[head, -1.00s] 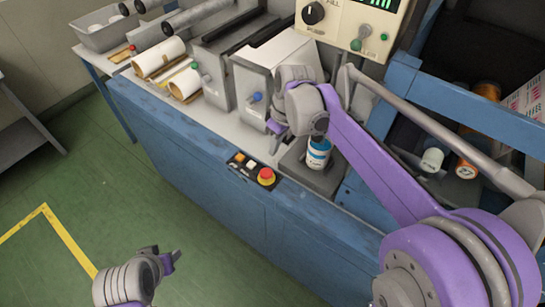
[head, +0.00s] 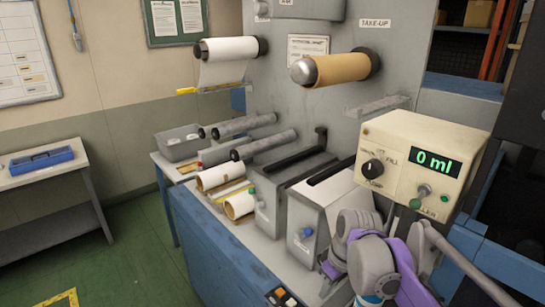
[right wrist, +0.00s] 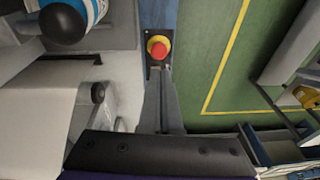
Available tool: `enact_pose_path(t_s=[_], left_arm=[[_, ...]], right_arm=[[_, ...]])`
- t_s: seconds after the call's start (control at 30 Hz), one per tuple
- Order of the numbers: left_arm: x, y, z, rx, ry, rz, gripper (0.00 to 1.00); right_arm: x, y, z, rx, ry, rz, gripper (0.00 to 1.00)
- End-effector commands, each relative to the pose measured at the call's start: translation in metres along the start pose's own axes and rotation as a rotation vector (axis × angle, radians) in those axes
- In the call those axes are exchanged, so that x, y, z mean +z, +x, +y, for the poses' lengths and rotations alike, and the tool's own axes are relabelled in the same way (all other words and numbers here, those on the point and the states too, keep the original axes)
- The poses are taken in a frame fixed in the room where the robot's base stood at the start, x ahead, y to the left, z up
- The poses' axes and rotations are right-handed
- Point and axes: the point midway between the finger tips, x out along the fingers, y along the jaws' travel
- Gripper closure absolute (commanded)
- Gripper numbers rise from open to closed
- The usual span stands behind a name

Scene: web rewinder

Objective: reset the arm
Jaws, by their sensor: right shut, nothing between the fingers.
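My right arm stands at the lower right of the head view. Its gripper (head: 331,266) is beside the grey box with the blue knob. In the right wrist view the fingers (right wrist: 160,75) are together with nothing between them, below the red stop button (right wrist: 158,47) in the picture. A blue and white can (right wrist: 85,12) is at the top left there, apart from the fingers; only a sliver of it (head: 368,299) shows in the head view. My left gripper is out of the head view.
The cream control box (head: 420,165) reads "0 ml" and stands close to my right arm. Grey slotted boxes (head: 335,205), paper rolls (head: 240,205) and a grey bin (head: 180,143) line the bench. Green floor (head: 130,250) is open at left.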

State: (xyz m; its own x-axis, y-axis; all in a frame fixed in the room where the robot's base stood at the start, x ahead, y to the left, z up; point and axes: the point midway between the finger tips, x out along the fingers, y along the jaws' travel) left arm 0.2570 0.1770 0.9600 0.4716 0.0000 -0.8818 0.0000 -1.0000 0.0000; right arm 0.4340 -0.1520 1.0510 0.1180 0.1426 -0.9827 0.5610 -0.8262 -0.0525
Motion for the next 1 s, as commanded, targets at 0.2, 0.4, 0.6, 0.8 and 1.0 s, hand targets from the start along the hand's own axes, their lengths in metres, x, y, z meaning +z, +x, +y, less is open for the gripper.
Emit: enact_pose_path(t_s=[0.2,0.4,0.6,0.8,1.0], left_arm=[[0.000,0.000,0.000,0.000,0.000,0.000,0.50],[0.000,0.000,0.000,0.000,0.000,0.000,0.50],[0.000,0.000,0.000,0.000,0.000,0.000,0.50],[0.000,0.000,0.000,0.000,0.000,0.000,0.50],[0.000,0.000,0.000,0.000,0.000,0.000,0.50]], right_arm=[[0.070,0.010,-0.033,0.115,0.211,0.096,1.00],[0.133,0.037,-0.059,0.201,0.410,0.217,1.00],[0.169,0.060,-0.072,0.239,0.523,0.300,1.00],[0.176,0.065,-0.074,0.246,0.552,0.321,1.00],[0.175,0.065,-0.074,0.246,0.550,0.320,1.00]])
